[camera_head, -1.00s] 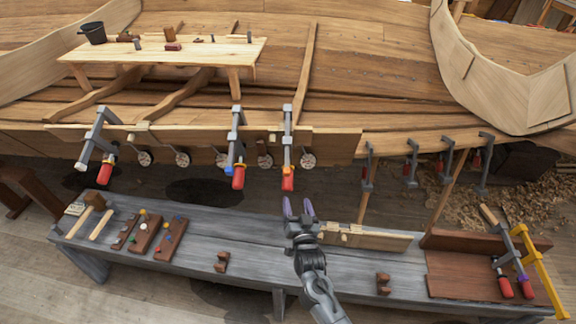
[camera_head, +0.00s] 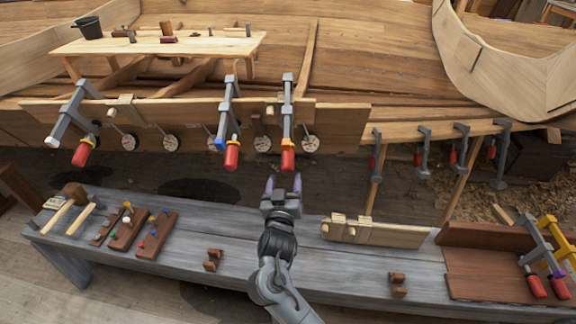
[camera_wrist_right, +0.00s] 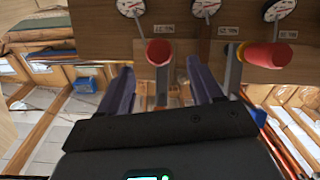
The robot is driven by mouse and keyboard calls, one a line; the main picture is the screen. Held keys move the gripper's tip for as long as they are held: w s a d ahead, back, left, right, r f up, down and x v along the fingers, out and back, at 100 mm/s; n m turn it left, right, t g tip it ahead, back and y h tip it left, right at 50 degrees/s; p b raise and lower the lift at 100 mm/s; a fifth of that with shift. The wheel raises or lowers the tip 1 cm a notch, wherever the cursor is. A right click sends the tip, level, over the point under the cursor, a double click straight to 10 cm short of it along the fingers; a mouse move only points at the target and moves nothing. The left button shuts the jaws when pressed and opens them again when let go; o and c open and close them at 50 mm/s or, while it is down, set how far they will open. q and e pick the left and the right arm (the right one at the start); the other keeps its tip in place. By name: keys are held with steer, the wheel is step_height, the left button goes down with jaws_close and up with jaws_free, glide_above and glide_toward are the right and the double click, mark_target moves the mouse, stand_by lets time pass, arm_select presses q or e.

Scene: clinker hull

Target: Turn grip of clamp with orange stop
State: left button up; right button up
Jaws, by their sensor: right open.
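The clamp with the orange stop (camera_head: 288,112) hangs on the hull plank, the rightmost of three clamps there. Its orange stop (camera_head: 288,142) sits just above its red grip (camera_head: 288,160). My right gripper (camera_head: 283,183) is open and empty, just below this grip in the head view and apart from it. In the right wrist view, which looks upside down, a red grip (camera_wrist_right: 159,52) lies ahead, between the lines of the spread fingers (camera_wrist_right: 162,84). It appears to be the same clamp's grip; its stop is hidden there. My left gripper is out of view.
The clamp with the blue stop (camera_head: 229,112) hangs close on the left, and its grip seems to show in the wrist view (camera_wrist_right: 262,55). Another clamp (camera_head: 74,112) hangs farther left. Round dials (camera_head: 310,144) line the plank. A grey bench (camera_head: 185,262) with tools stands below.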

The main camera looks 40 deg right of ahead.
mark_target(287, 160)
steer(key=b+x, duration=0.3)
steer(key=x, duration=0.6)
steer(key=shift+w+d, duration=0.15)
steer(key=c, duration=1)
steer(key=shift+o, duration=0.2)
steer(key=shift+r+m+t+y+p, duration=0.1)
steer(key=shift+m+t+y+p, duration=0.25)
steer(key=shift+p, duration=0.35)
steer(key=shift+m+y+p, duration=0.25)
steer(key=shift+m+p, duration=0.2)
steer(key=shift+m+t+y+p, duration=0.4)
steer(key=shift+m+t+p, duration=0.05)
steer(key=shift+m, duration=0.35)
steer(key=shift+t+y, duration=0.3)
